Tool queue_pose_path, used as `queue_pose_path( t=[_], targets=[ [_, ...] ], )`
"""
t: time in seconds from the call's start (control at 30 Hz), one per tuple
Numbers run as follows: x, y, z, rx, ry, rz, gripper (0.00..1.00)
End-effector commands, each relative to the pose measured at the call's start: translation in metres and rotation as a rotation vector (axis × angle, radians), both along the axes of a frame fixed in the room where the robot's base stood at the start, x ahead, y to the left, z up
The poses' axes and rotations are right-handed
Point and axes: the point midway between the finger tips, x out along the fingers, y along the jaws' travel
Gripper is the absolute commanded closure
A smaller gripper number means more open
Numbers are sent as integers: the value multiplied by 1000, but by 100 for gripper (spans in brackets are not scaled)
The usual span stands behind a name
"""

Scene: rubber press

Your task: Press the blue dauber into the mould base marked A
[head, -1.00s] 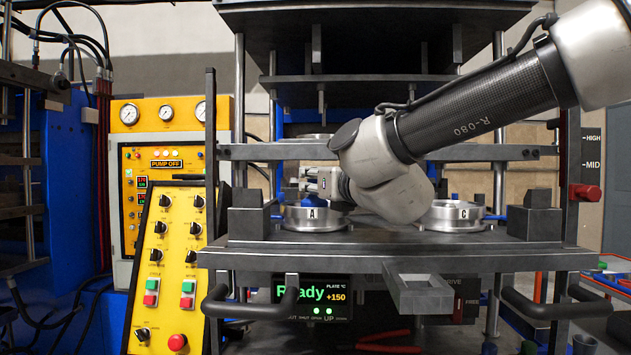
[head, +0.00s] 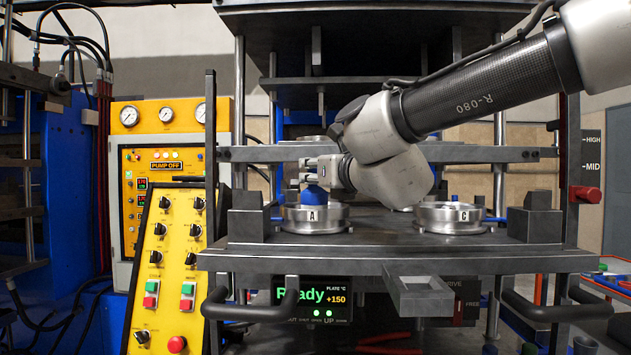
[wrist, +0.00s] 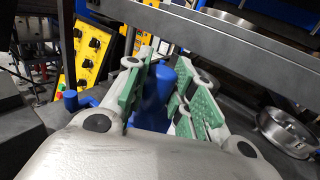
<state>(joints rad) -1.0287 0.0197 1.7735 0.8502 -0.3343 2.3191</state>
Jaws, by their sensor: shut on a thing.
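My gripper (head: 318,173) is shut on the blue dauber (head: 313,196) over the mould base marked A (head: 315,220), a round metal ring on the left of the press plate. The dauber's blue head shows just above the ring's rim. Whether its lower end is inside the ring or just above it cannot be told. In the wrist view the dauber (wrist: 157,98) stands between the green finger pads of my gripper (wrist: 155,85). Base A is not clearly visible there.
Another mould base, marked C (head: 450,219), sits at the right of the plate. A dark crossbar (head: 470,153) runs behind my arm. Dark blocks (head: 249,215) flank the plate, and a yellow control panel (head: 168,260) stands left.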

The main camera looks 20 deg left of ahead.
Motion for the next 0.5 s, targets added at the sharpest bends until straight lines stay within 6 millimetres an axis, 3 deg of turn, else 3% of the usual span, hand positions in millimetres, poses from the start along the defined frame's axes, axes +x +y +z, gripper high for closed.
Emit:
queue_pose_path(
  t=[0.5],
  targets=[
    [1, -1, 41, 3, 0, -5, 99]
  ],
)
